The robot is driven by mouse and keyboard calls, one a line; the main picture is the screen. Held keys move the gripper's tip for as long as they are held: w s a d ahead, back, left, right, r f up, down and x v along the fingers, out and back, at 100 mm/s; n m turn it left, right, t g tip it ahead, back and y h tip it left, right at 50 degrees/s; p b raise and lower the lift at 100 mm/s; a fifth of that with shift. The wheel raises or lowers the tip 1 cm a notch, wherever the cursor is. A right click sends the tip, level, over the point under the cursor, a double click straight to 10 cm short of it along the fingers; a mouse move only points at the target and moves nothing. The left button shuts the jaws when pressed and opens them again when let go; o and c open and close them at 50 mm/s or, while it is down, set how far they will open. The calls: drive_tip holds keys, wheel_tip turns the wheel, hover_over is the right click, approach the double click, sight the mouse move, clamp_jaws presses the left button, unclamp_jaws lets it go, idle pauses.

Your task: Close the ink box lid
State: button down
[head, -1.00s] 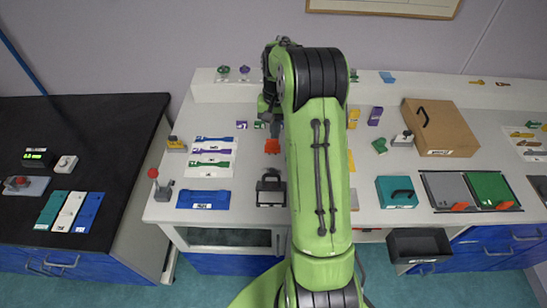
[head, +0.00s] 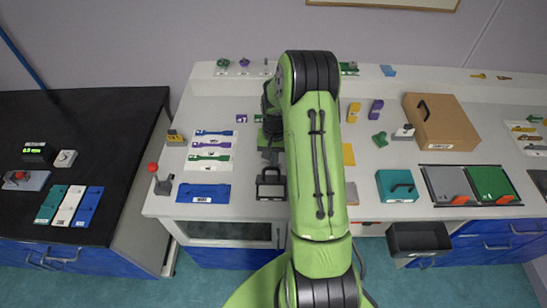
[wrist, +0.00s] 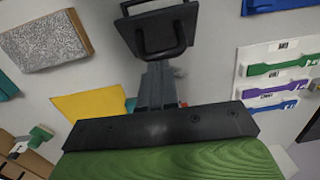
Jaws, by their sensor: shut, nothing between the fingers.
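A small black box (head: 270,190) with a raised handle and a pale label stands at the table's front edge, left of my arm. It may be the ink box, but I cannot read its label. In the wrist view a black plate with a looped handle (wrist: 158,36) lies just beyond my fingertips; it appears to be the same box. I cannot tell how far its lid is open. My gripper (head: 270,154) is shut and empty, behind the box in the head view. In the wrist view its fingers (wrist: 156,72) point at the box; contact is unclear.
A blue case (head: 203,193) and a rack of coloured tools (head: 210,152) lie left of the box. A red-knobbed lever (head: 161,180) stands further left. A teal box (head: 398,186) and a cardboard box (head: 442,125) stand right of my arm.

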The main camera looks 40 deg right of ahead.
drive_tip(key=shift+s+a+f+t+h+b, duration=0.1)
drive_tip(key=shift+s+a+t+h+b, duration=0.25)
drive_tip(key=shift+b, duration=0.75)
